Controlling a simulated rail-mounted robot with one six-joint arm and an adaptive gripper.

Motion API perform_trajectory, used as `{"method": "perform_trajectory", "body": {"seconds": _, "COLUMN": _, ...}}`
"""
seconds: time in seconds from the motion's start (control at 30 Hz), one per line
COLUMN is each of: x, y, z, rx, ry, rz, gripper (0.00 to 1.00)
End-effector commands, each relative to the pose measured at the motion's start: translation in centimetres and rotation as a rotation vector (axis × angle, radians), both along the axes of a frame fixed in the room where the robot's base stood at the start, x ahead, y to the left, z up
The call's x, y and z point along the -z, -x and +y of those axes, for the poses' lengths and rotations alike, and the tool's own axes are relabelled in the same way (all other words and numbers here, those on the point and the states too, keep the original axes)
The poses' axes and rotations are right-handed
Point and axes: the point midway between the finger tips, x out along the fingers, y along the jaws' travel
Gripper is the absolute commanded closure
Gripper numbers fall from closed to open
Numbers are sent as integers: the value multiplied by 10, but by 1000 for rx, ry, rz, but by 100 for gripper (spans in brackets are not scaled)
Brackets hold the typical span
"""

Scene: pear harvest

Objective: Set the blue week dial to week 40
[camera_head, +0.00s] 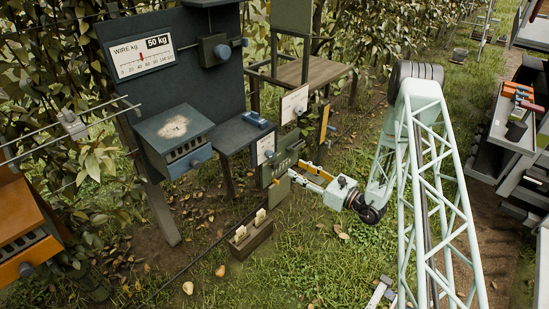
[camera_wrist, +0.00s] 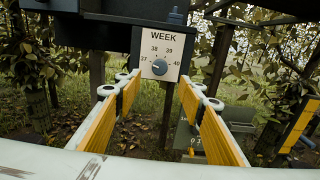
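The blue week dial (camera_wrist: 159,67) is a small round knob on a white plate marked WEEK, with 37, 38, 39 and 40 around it. It faces me in the wrist view. A pale mark on the knob seems to point left, towards 37, but it is too small to be sure. In the head view the white plate (camera_head: 265,148) hangs below a blue-grey table. My gripper (camera_wrist: 159,88) is open and empty, its yellow-padded fingers left and right of the dial's line and short of it. It also shows in the head view (camera_head: 297,174).
A green box (camera_head: 281,168) stands close by my fingers, and a wooden block with pale tags (camera_head: 250,236) is below. A blue-grey box with a knob (camera_head: 174,140) and a WIRE kg board (camera_head: 143,57) are to the left. Grass is open below.

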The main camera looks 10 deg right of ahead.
Motion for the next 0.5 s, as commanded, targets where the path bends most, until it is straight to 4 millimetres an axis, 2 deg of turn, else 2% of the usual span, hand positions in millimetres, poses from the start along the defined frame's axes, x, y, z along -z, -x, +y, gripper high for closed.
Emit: {"method": "perform_trajectory", "body": {"seconds": 0.5, "x": 0, "y": -7, "z": 5, "rx": -1, "ry": 0, "rz": 0, "gripper": 64}}
